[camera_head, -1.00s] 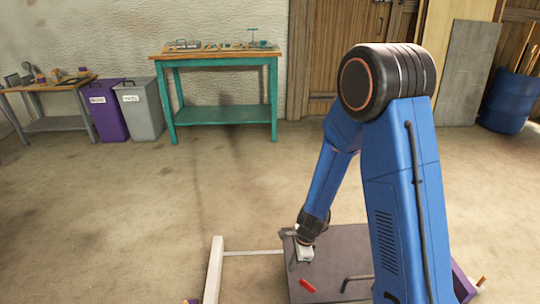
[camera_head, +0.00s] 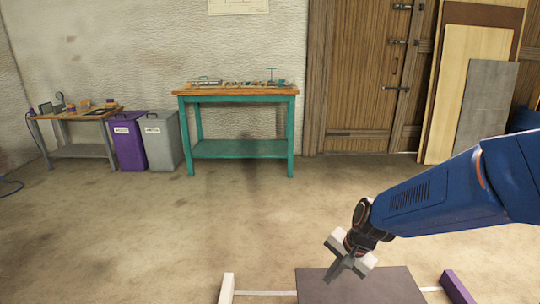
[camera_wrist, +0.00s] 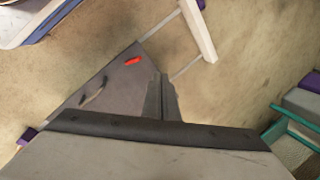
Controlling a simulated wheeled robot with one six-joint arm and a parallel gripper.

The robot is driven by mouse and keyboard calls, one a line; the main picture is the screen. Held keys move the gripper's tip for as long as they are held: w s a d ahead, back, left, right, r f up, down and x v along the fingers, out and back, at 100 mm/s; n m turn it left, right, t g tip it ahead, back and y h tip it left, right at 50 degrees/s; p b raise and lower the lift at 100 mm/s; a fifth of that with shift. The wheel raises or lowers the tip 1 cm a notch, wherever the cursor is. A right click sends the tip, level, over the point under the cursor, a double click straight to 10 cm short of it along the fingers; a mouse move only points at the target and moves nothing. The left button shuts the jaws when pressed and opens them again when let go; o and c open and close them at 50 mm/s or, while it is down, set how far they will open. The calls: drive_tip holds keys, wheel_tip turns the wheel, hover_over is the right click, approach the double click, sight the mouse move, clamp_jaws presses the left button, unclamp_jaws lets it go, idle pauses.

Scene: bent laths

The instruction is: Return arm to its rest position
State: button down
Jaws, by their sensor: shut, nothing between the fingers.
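My gripper (camera_head: 340,271) hangs at the end of my blue arm, above a dark grey board or table top (camera_head: 390,287) low in the head view. Its fingers are shut with nothing between them. In the wrist view the shut fingers (camera_wrist: 161,97) point out over the dark board (camera_wrist: 110,88). A small red piece (camera_wrist: 132,61) lies on that board, apart from the fingers. A bent dark piece (camera_wrist: 94,93) lies there too. Both are outside or hidden in the head view.
A white post (camera_head: 227,288) and a purple post (camera_head: 457,287) stand beside the board. A teal workbench (camera_head: 240,150) with tools, purple bin (camera_head: 128,143), grey bin (camera_head: 160,142) and small table (camera_head: 80,150) line the wall. The floor between is clear.

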drive_tip(key=s+d+r+n+t+h, duration=0.2)
drive_tip(key=s+d+r+n+h, duration=0.1)
drive_tip(key=s+d+r+n, duration=0.5)
drive_tip(key=s+d+r, duration=0.3)
drive_tip(key=s+r, duration=0.3)
drive_tip(key=s, duration=0.3)
drive_tip(key=shift+d+r+n+t, duration=0.2)
drive_tip(key=shift+r+n+t, duration=0.1)
drive_tip(key=shift+r+n, duration=0.1)
